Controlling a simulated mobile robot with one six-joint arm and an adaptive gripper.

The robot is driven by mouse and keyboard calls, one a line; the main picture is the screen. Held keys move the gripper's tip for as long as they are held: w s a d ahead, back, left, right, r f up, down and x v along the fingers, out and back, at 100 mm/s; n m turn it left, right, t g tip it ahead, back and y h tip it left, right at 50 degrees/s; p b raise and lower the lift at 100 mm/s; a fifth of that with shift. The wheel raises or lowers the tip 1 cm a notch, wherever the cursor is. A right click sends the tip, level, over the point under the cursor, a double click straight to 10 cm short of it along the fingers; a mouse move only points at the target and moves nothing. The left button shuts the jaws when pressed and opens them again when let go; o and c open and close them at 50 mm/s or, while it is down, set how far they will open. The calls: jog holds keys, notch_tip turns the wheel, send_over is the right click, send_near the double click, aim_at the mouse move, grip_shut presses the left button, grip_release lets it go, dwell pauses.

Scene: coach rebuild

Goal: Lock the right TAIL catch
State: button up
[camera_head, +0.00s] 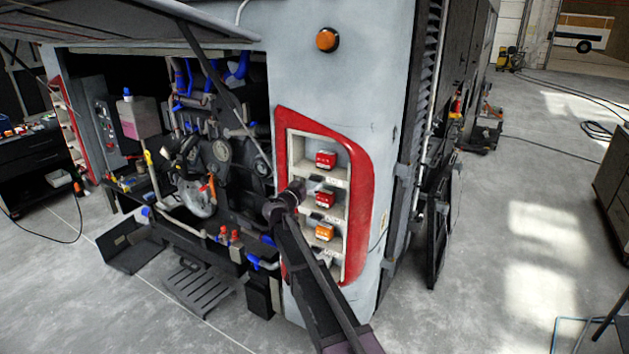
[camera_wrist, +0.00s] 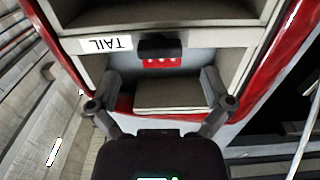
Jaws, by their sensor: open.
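In the wrist view, which shows the cluster upside down, a white TAIL label (camera_wrist: 105,44) sits on a pale shelf edge. Beside it is a small black catch part (camera_wrist: 160,47), with a strip of a red unit (camera_wrist: 162,63) showing against it. Its locked state cannot be told. My gripper (camera_wrist: 162,104) is open, its fingers spread on either side of a pale grey block (camera_wrist: 172,94), with nothing visibly held. In the head view my gripper (camera_head: 298,191) is at the left side of the light cluster, close to the upper red unit (camera_head: 326,160) and middle red unit (camera_head: 325,198).
An orange unit (camera_head: 325,231) sits lower in the cluster, inside a red surround (camera_head: 357,190). The open engine bay (camera_head: 215,140) lies to the left, under a raised flap. A black panel (camera_head: 438,225) leans at the coach's right side.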

aim_at(314, 179)
jog(key=shift+x, duration=1.9)
jog(key=c, duration=1.1)
